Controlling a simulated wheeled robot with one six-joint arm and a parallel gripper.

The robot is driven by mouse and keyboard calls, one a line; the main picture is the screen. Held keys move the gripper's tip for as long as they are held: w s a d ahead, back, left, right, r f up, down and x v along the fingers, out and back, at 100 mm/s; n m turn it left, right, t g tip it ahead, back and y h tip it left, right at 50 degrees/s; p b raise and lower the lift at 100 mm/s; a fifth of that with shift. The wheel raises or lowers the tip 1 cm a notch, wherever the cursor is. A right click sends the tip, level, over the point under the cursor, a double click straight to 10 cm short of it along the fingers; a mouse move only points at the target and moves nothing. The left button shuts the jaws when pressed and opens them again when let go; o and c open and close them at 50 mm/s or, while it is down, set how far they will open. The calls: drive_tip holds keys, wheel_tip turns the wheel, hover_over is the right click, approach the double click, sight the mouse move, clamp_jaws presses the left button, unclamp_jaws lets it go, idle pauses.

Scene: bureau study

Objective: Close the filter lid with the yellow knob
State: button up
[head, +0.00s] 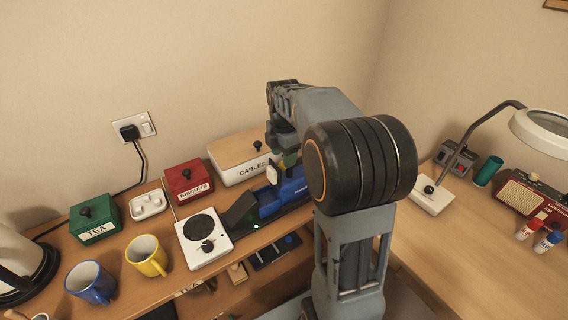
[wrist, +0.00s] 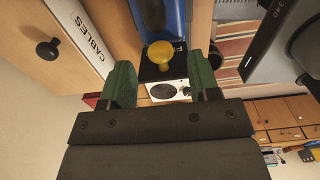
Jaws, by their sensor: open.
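The yellow knob (wrist: 162,52) shows in the wrist view, on a dark part below the blue body (wrist: 160,18) of a machine. In the head view the blue machine (head: 290,194) stands on the shelf with a dark sloping panel (head: 240,210) at its left end; my arm partly hides it. I cannot tell for sure which part is the filter lid or how far open it is. My gripper (wrist: 160,75) is open, with green fingertips either side of the knob in the picture; contact is not visible. In the head view my gripper (head: 284,165) is above the machine, partly hidden.
A white hot plate (head: 204,238) stands left of the machine. Behind are the CABLES box (head: 238,165) and red BISCUITS box (head: 189,180). A yellow mug (head: 147,256) and blue mug (head: 91,282) stand at the left. A lamp (head: 432,196) stands on the right desk.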

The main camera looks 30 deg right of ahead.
drive_tip(key=shift+f, duration=1.7)
clamp_jaws()
